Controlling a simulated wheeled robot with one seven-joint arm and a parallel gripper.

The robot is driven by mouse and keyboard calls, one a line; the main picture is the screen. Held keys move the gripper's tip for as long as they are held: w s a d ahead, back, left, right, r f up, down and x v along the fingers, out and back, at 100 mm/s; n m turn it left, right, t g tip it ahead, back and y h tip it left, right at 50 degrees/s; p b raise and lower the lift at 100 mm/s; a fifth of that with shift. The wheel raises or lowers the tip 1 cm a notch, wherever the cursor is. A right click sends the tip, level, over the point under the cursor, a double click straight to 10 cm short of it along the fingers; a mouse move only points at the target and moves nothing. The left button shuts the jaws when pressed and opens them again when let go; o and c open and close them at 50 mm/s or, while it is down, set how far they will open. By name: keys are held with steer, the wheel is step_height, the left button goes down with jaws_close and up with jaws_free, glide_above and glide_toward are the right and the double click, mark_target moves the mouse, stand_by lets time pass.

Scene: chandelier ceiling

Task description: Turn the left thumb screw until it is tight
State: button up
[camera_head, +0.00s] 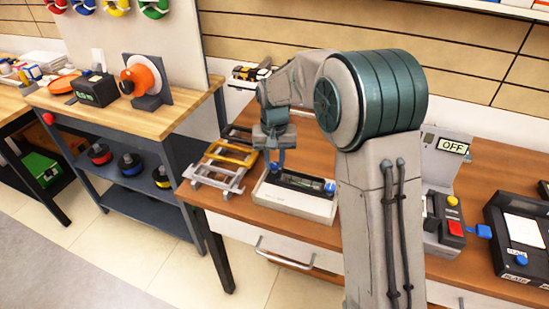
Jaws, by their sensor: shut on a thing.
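A white box-shaped device (290,199) with a dark top panel (300,181) stands on the brown table. A blue thumb screw (330,187) shows at the right end of the panel. My gripper (278,162) points down at the left end of the panel, shut on the left thumb screw. That screw is mostly hidden by the fingers, so its seating cannot be seen. My arm comes in from the right and bends over the device.
A rack with grey and yellow bars (222,160) stands just left of the device. Right of my arm are a grey unit with an "OFF" display (452,146) and a black case (520,240). A wooden workbench (180,115) with an orange spool (143,74) is at left.

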mark_target(275, 163)
steer(key=m, duration=0.3)
steer(key=shift+r+m, duration=0.1)
steer(key=shift+m, duration=0.2)
steer(key=shift+m+p, duration=0.55)
steer(key=shift+m, duration=1.25)
steer(key=o, duration=1)
step_height(275, 163, up, 14)
steer(key=shift+p, duration=0.3)
